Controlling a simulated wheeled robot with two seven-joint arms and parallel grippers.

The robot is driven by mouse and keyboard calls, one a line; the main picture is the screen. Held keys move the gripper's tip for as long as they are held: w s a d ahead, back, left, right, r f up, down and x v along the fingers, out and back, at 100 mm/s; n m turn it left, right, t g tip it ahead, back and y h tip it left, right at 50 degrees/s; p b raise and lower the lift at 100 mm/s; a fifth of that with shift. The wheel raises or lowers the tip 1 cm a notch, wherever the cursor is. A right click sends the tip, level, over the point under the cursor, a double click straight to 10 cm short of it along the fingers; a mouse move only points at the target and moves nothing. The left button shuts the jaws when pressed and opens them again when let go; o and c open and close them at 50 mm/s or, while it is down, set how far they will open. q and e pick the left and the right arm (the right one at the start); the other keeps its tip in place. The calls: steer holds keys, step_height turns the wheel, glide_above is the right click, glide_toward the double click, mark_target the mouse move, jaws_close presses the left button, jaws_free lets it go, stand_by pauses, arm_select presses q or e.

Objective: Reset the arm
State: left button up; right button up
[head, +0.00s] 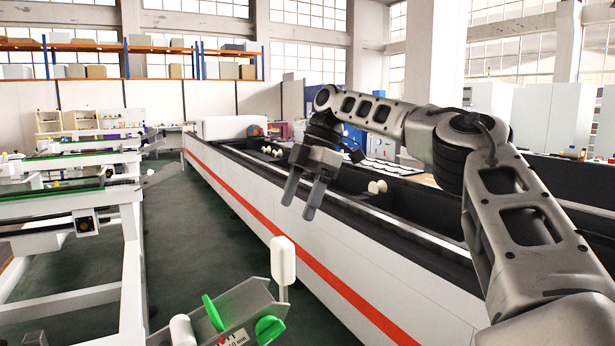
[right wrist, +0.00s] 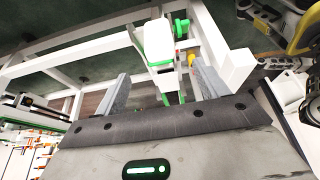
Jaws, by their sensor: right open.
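My right arm reaches in from the right in the head view. Its gripper (head: 301,198) hangs over the near edge of the long white machine, fingers pointing down, apart and with nothing between them. In the right wrist view the two fingers of the right gripper (right wrist: 163,90) are spread wide. A white block with green parts (right wrist: 160,48) shows in the gap between them, seemingly beyond the fingertips and not held. My left gripper is in neither view.
The long white machine (head: 330,265) with a red stripe and dark trough runs away from me. At the bottom, a grey metal bracket (head: 245,305) carries green knobs and an upright white piece (head: 283,262). White frame tables (head: 75,225) stand left; the green floor (head: 190,230) between is clear.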

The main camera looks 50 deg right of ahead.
steer(key=shift+v, duration=2.35)
